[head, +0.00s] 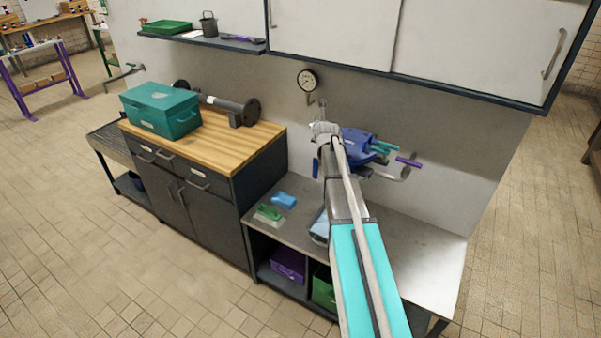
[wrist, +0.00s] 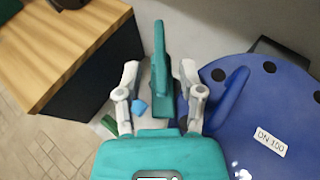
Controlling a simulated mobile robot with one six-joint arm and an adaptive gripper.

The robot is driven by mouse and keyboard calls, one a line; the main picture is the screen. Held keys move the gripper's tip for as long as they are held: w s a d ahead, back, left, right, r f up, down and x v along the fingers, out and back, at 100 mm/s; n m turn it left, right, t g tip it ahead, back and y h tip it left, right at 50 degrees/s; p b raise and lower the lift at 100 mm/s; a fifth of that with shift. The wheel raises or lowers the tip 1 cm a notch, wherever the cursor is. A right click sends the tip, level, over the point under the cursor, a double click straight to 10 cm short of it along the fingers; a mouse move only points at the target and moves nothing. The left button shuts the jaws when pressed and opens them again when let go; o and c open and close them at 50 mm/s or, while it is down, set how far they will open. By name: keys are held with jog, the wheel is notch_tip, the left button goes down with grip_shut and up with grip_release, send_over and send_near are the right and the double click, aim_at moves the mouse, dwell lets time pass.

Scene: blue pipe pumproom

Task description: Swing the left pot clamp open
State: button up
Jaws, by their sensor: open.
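A blue round pot (head: 357,142) is on the wall side of the steel bench. In the wrist view its blue face (wrist: 265,135), labelled DN 100, fills the right. A teal bar (wrist: 161,55), which looks like a clamp lever, rises between the fingers of my gripper (wrist: 159,80). The fingers are open with gaps on both sides of the bar; I cannot tell its depth. A blue lever-like bar (wrist: 229,100) stands at the pot's edge, right of my gripper. In the head view, my gripper (head: 325,132) is left of the pot, and my arm hides much there.
A wooden-topped cabinet (head: 225,140) with a teal toolbox (head: 160,108) stands left. A blue item (head: 284,200) and a green brush-like item (head: 269,212) lie on the steel bench (head: 430,250). A gauge (head: 308,80) is on the wall, below cabinets (head: 470,50).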

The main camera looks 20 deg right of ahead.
jog(key=shift+d+n+y, duration=0.3)
jog(key=shift+n+y, duration=0.5)
jog(key=shift+y, duration=0.15)
jog(key=shift+d+n+y, duration=0.25)
jog(key=shift+n+y, duration=0.55)
jog(key=shift+y, duration=0.15)
